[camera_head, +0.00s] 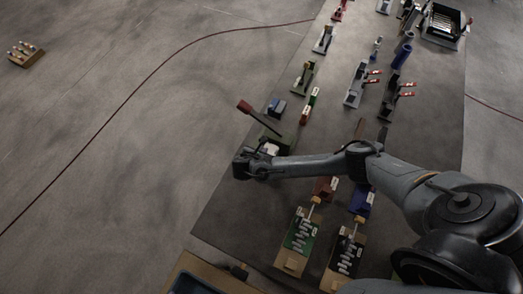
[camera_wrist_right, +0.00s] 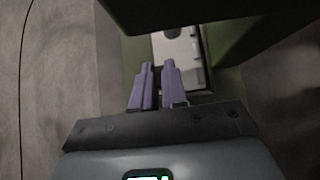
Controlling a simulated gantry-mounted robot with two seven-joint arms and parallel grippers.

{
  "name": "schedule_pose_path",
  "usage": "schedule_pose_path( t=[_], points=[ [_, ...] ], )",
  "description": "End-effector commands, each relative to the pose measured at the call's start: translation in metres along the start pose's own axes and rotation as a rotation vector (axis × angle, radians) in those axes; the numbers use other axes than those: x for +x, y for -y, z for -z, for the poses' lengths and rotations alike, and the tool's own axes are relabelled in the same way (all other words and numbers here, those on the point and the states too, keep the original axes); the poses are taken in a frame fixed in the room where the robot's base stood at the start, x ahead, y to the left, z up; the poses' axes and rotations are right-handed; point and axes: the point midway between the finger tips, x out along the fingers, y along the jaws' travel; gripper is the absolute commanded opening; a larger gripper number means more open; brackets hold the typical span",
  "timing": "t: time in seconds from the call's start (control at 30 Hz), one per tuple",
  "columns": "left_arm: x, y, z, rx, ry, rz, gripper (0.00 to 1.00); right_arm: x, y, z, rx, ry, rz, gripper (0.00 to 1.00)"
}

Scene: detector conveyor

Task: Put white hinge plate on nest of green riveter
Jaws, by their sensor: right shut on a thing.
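The green riveter (camera_head: 281,138), with a red-handled lever (camera_head: 250,110), stands on the table's left edge. Its green body (camera_wrist_right: 233,85) frames the right wrist view. The white hinge plate (camera_wrist_right: 180,58) shows just past my fingertips, lying over the riveter's pale nest (camera_wrist_right: 205,62); whether it is fully seated is unclear. My right gripper (camera_wrist_right: 157,68) has its purple fingers close together, shut on the plate's near end; the grip itself is partly hidden. In the head view a small white patch (camera_head: 271,148) shows beside my right wrist at the riveter. My left gripper is not in view.
A dark part of the riveter (camera_wrist_right: 200,15) overhangs the nest.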

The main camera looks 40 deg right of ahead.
Motion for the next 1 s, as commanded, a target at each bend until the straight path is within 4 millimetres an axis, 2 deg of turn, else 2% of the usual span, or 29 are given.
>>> schedule_pose_path(
  t=[0.33, 0.37, 0.5, 0.87, 1.0],
  points=[
    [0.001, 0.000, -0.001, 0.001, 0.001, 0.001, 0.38, 0.002, 0.000, 0.002, 0.000, 0.000, 0.000, 0.00],
    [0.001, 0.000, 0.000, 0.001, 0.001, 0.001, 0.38, 0.001, 0.000, 0.002, -0.001, 0.000, -0.001, 0.17],
    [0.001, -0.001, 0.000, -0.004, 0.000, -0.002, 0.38, 0.001, 0.000, 0.001, 0.000, 0.000, 0.000, 0.38],
    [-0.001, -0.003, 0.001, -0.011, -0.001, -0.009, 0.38, -0.001, 0.000, -0.001, 0.001, 0.001, 0.000, 0.38],
    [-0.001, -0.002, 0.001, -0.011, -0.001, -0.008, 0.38, -0.013, -0.001, 0.000, -0.001, -0.001, -0.002, 0.38]
  ],
)
